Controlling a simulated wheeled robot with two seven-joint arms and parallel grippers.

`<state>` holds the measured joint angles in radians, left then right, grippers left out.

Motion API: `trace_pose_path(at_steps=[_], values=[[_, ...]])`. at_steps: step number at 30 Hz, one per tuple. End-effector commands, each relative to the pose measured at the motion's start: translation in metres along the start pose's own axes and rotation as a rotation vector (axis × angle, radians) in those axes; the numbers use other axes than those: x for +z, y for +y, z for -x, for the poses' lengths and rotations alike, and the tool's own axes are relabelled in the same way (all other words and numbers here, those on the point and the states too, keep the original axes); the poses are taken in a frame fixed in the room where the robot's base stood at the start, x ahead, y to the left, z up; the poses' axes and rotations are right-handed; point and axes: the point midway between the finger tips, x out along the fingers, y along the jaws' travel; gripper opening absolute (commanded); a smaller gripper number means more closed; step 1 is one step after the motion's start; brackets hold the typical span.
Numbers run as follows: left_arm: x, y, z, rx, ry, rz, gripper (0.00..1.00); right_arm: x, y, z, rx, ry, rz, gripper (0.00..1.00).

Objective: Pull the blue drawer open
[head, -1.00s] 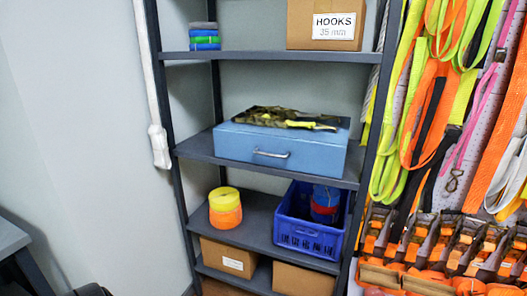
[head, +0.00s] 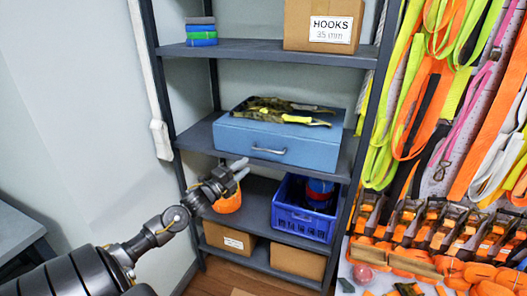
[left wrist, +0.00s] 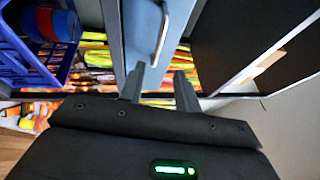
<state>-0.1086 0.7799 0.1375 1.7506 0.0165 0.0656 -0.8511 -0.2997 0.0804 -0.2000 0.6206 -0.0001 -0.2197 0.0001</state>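The blue drawer (head: 300,147) sits on the middle shelf of a dark metal rack, with its front closed flush. Its silver bar handle (head: 268,150) is on the front face. My left gripper (head: 241,167) is in front of the shelf, just below and left of the handle. In the left wrist view its two fingers (left wrist: 158,76) are apart and empty, with the handle (left wrist: 161,35) just beyond the fingertips, roughly in line with the gap. I cannot tell whether they touch. My right gripper is not in view.
An orange tub (head: 228,203) is partly hidden behind my left gripper. A blue crate (head: 303,222) stands on the shelf below the drawer. A cardboard box labelled HOOKS (head: 325,22) is above. Straps (head: 420,100) hang at right.

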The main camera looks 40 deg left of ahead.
Motion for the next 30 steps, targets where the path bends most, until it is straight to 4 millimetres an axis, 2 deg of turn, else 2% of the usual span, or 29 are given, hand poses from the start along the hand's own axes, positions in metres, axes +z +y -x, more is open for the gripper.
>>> trace_pose_path(at_steps=[5,18,24,30], values=[[0.001,-0.001,-0.013,-0.001,-0.002,0.004,0.33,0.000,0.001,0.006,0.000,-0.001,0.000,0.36],[0.001,-0.002,-0.088,0.001,-0.004,0.006,0.33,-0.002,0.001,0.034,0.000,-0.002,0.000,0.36],[0.001,0.001,-0.105,0.002,-0.003,0.006,0.33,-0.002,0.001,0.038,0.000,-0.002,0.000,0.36],[0.000,0.003,-0.108,0.003,-0.002,0.005,0.33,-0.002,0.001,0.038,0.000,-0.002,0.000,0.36]])
